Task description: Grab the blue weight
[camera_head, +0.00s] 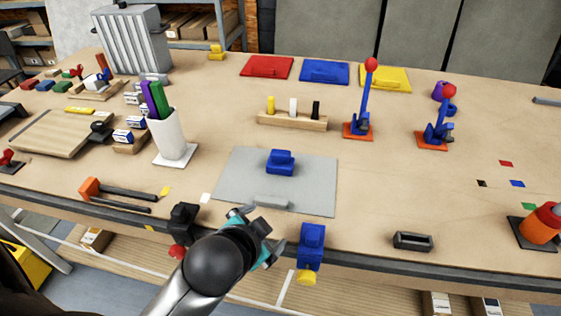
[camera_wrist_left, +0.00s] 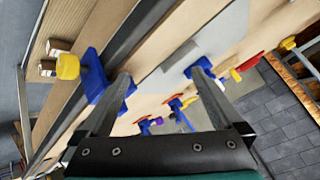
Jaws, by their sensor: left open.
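The blue weight (camera_head: 281,162) is a small block with a raised top. It sits on a grey mat (camera_head: 314,190) near the middle of the bench. It also appears to show in the left wrist view, as a blue block (camera_wrist_left: 200,67) close to the tip of the right finger there. My left gripper (camera_head: 262,228) is open and empty at the bench's front edge, nearer to me than the weight and apart from it. Its two fingers (camera_wrist_left: 160,78) spread wide in the left wrist view. My right gripper is in neither view.
A blue clamp with a yellow knob (camera_head: 311,244) stands at the front edge, right of my gripper, and a black clamp (camera_head: 184,220) left of it. A grey handle (camera_head: 270,202) rises from the mat's near side. A white pen cup (camera_head: 169,138) stands left.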

